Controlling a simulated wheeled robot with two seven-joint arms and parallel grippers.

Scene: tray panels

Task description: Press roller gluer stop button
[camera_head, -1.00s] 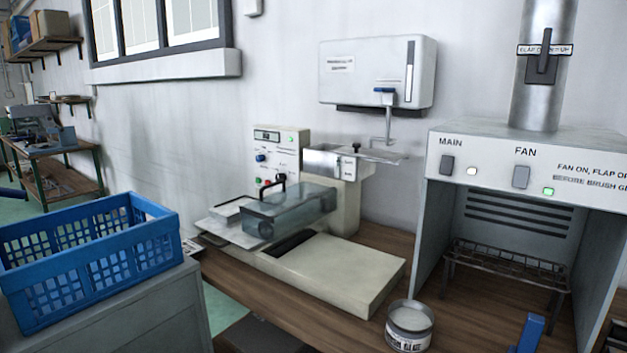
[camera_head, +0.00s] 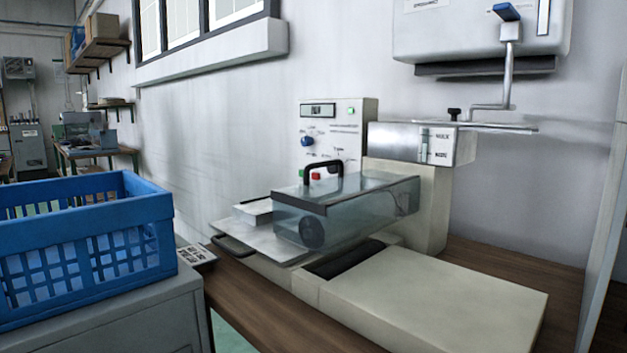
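The roller gluer (camera_head: 430,290) stands on a wooden bench in the middle of the head view. Its upright control panel (camera_head: 334,135) carries a small display, a blue knob (camera_head: 307,141), a red button (camera_head: 316,175) and a green button (camera_head: 301,173) low on the panel. The red button looks like the stop button, but its label is too small to read. A clear cover (camera_head: 345,205) with a black handle (camera_head: 323,166) sits in front, close to the two buttons, and the handle partly overlaps that area. Neither of my grippers is in view.
A blue crate (camera_head: 85,243) stands on a grey cabinet (camera_head: 115,318) at the left. A white wall dispenser (camera_head: 480,35) with a blue-tipped lever hangs above right. The wooden bench (camera_head: 255,300) shows bare beside the gluer. A grey panel edge (camera_head: 608,220) stands at the far right.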

